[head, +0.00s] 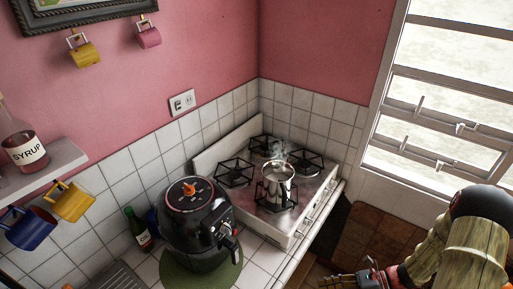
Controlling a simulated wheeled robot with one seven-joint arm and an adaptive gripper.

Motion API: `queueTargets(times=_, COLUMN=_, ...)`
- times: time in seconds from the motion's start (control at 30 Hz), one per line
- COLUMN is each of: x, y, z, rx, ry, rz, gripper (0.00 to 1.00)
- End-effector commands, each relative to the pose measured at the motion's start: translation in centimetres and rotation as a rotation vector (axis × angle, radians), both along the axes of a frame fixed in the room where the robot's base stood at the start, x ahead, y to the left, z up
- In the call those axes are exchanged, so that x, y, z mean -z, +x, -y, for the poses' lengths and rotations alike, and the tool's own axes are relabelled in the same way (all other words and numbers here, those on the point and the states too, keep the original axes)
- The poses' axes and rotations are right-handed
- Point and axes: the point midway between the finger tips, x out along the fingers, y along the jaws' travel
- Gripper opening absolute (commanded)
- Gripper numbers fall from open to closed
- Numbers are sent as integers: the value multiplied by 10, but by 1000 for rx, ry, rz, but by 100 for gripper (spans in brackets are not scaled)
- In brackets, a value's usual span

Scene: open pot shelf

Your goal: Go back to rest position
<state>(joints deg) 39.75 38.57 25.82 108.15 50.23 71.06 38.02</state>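My arm comes in at the lower right, and my gripper (345,280) is at the bottom edge of the head view, partly cut off. It is below and to the right of the stove, apart from it, in front of a brown surface. Its fingers are small and partly out of frame, so I cannot tell whether they are open or shut. I see nothing clearly held in it. A metal pot (279,179) stands on the white stove (297,226), with steam rising above it.
A black air fryer (200,232) stands on a green mat (172,270) left of the stove. A green bottle (138,230) is beside it. Blue (32,229) and yellow (72,202) mugs hang under the shelf (60,160) with a syrup bottle (25,148). A window (450,90) is at right.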

Motion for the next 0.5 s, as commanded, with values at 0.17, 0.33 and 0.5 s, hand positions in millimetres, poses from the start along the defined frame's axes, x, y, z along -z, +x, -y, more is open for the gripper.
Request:
queueTargets(times=0.17, x=-31, y=-24, z=4, rx=-336, ry=-188, rz=272, gripper=44)
queueTargets(times=0.33, x=-59, y=-42, z=12, rx=-651, ry=-339, rz=503, gripper=44)
queueTargets(times=0.5, x=-88, y=-53, z=19, rx=-944, ry=-475, rz=701, gripper=44)
